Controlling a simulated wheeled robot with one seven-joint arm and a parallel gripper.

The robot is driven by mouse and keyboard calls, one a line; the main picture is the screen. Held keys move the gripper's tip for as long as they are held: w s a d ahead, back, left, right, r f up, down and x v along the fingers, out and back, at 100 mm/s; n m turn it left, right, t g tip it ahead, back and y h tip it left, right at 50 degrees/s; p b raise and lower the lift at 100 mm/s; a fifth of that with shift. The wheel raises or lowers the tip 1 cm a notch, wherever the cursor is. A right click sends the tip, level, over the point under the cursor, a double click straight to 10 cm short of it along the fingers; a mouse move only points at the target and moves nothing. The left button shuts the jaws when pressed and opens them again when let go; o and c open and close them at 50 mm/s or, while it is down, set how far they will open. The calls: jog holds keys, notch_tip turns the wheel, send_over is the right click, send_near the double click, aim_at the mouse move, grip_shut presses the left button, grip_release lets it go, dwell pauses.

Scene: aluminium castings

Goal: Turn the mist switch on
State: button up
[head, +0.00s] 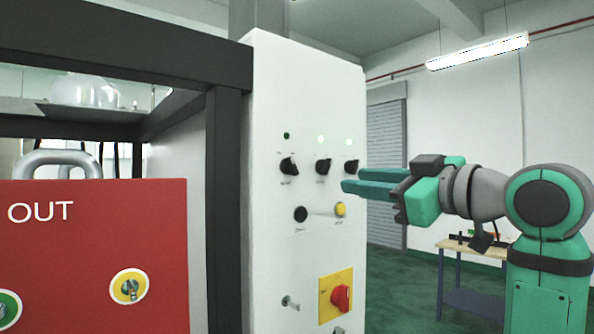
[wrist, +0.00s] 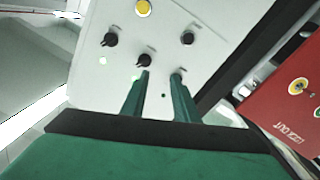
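A white control panel (head: 265,240) carries three black rotary knobs in a row: left (head: 288,166), middle (head: 323,166) and right (head: 351,166). Their labels are too small to read, so I cannot tell which is the mist switch. The lamp above the left knob (head: 286,135) is dark; those above the middle (head: 320,140) and right (head: 348,141) glow. My gripper (head: 352,180) is open and empty, in front of the panel's right side. In the wrist view its fingers (wrist: 162,73) are apart, the dark lamp (wrist: 163,95) between them; a finger seems to hide the left knob.
Below the knobs are a black control (head: 300,214), a yellow button (head: 340,209) and a red rotary switch (head: 341,297) on a yellow plate. A dark frame post (head: 226,200) and a red box marked OUT (head: 90,260) stand left. A workbench (head: 470,250) stands behind my arm.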

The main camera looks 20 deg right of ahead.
jog(key=n, duration=0.2)
send_near(295, 168)
jog(key=shift+g+y, duration=0.4)
jog(key=x, duration=0.8)
jog(key=shift+w+d+r, duration=0.1)
jog(key=shift+d+r, duration=0.1)
jog(key=shift+d, duration=0.05)
grip_shut()
